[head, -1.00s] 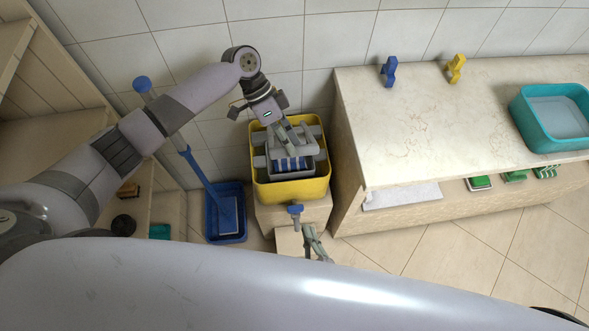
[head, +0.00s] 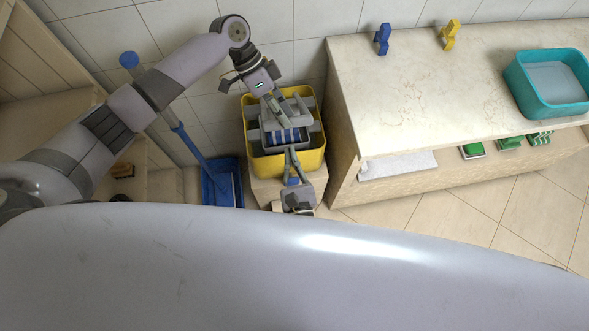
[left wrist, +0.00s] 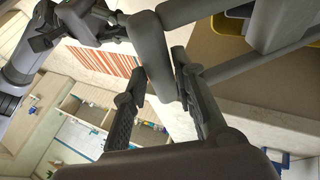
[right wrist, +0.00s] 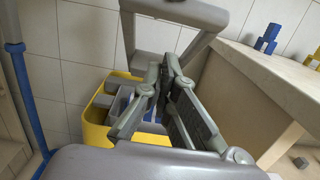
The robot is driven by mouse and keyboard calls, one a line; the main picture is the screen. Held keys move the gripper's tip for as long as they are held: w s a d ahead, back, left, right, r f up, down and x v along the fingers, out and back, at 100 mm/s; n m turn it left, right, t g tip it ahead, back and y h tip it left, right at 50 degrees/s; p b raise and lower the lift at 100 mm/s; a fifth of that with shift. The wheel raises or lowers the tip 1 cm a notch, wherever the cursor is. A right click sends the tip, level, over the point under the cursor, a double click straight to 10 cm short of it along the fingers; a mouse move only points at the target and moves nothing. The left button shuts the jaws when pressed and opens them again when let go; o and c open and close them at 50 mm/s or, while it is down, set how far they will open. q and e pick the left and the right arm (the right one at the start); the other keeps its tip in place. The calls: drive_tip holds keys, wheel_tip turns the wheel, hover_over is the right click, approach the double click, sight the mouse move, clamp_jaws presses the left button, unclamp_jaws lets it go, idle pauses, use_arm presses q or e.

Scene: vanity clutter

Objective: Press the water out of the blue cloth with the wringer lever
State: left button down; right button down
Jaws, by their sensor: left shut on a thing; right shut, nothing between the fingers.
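The blue-and-white striped cloth (head: 283,136) lies in the grey wringer (head: 272,149) set in the yellow bucket (head: 316,152). Only part of the cloth shows, below the grey lever handle (head: 294,121). My left gripper (head: 279,109) is shut on the lever; in the left wrist view its fingers (left wrist: 162,82) are at the grey bar (left wrist: 150,55). My right gripper (head: 291,153) is shut and empty at the bucket's front rim. In the right wrist view its fingertips (right wrist: 165,72) are in front of the bucket (right wrist: 95,118), below the lever handle (right wrist: 190,12).
The bucket stands on a beige block (head: 262,188) beside a counter (head: 440,90) on the right. A blue-handled tool (head: 195,155) stands in a blue tray (head: 232,197) on the left. A teal basin (head: 515,88) and blue and yellow figures sit on the counter.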

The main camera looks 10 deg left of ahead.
use_arm(q)
drive_tip(key=shift+w+a+f, duration=0.1)
drive_tip(key=shift+w+a, duration=0.1)
use_arm(e)
drive_tip(key=shift+w+a+r, duration=0.2)
drive_tip(key=shift+w+r, duration=0.45)
drive_tip(key=shift+r, duration=0.1)
drive_tip(key=shift+w+a+r, duration=0.2)
drive_tip(key=shift+w+r, duration=0.45)
drive_tip(key=shift+r, duration=0.1)
use_arm(q)
drive_tip(key=c, duration=1.8)
unclamp_jaws()
drive_tip(key=o, duration=0.4)
drive_tip(key=shift+w+f, duration=0.1)
drive_tip(key=shift+w, duration=0.05)
drive_tip(key=shift+o, duration=0.2)
use_arm(e)
drive_tip(key=shift+w+a+r, duration=0.1)
drive_tip(key=shift+w, duration=0.25)
